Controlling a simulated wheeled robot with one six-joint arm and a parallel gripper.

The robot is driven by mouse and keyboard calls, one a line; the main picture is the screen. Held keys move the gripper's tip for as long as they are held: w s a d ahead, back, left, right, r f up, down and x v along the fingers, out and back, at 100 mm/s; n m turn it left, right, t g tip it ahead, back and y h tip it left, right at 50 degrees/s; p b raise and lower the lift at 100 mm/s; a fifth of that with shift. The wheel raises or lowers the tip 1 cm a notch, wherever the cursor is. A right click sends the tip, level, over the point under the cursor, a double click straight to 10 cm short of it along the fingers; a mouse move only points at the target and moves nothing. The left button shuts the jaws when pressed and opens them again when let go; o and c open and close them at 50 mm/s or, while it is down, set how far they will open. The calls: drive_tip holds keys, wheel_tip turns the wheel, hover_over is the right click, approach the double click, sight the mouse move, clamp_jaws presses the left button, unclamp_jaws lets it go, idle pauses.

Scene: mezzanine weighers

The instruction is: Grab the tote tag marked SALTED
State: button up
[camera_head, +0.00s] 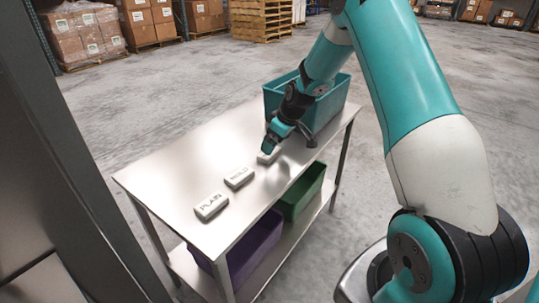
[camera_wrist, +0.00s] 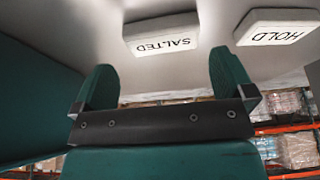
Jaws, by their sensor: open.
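The tag marked SALTED (camera_wrist: 162,32) is a pale block with dark letters, and its label reads upside down in the wrist view. It lies on the metal table (camera_head: 165,165), beyond the fingertips and between them in the picture. My gripper (camera_wrist: 162,74) is open and empty, with one teal finger on each side, apart from the tag. In the head view my gripper (camera_head: 269,147) is low over the table and partly covers a pale tag (camera_head: 266,158), whose lettering I cannot read there.
The HOLD tag (camera_head: 239,178) lies beside it, also in the wrist view (camera_wrist: 277,30). The PLAIN tag (camera_head: 211,206) is nearer the front. A teal tote (camera_head: 339,98) stands behind my gripper. Green (camera_head: 301,192) and purple (camera_head: 245,252) bins sit below. The left tabletop is clear.

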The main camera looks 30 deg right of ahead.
drive_tip(key=x, duration=0.5)
drive_tip(key=shift+a, duration=0.15)
drive_tip(key=c, duration=0.6)
drive_tip(key=shift+r, duration=0.1)
drive_tip(key=shift+r, duration=0.1)
